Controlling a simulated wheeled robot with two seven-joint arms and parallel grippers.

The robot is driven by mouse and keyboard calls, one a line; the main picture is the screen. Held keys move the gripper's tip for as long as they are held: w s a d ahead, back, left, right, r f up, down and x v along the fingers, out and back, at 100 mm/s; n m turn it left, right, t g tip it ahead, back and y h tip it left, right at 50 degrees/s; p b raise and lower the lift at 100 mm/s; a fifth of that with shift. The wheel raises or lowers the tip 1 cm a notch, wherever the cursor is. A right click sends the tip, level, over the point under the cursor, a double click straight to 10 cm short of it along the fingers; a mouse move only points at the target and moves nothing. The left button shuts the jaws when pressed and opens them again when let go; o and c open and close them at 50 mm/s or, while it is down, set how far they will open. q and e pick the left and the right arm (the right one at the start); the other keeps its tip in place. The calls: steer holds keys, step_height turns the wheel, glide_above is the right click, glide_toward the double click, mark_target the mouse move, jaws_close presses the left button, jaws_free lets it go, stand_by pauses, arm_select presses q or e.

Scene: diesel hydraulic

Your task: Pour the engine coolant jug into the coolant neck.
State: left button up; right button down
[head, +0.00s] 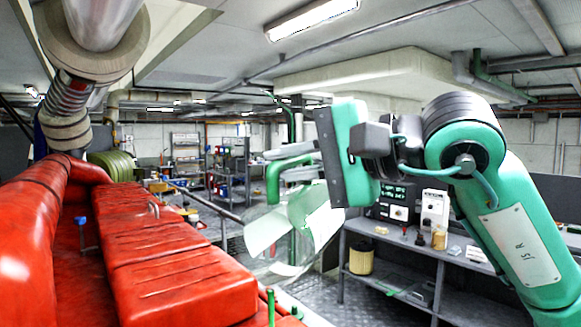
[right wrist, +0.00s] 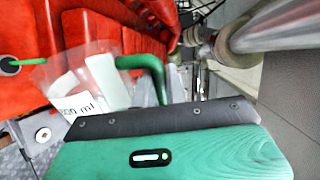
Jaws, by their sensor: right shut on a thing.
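My right gripper (head: 292,163) is shut on the green handle of a clear jug (head: 268,232). The jug hangs in the air to the right of the red engine and looks tilted. It has white panels, and in the right wrist view the jug (right wrist: 103,80) shows a label ending in "ml". The right gripper (right wrist: 150,88) grips the green handle there too. I cannot tell how much liquid is inside. My left gripper is out of view.
The red engine (head: 180,262) fills the lower left, with a large pipe (head: 95,55) above it. A small blue-topped fitting (head: 82,225) stands on it. A workbench (head: 400,250) with instruments stands at right, behind my right arm. Shelves (head: 232,165) stand far back.

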steer(key=shift+s+a+r+n+b, duration=0.1)
steer(key=shift+s+a+n+b, duration=0.25)
steer(key=shift+s, duration=0.2)
steer(key=shift+s+a+n+b, duration=0.3)
steer(key=shift+s+n+b, duration=0.05)
steer(key=shift+s, duration=0.3)
stand_by(2.6)
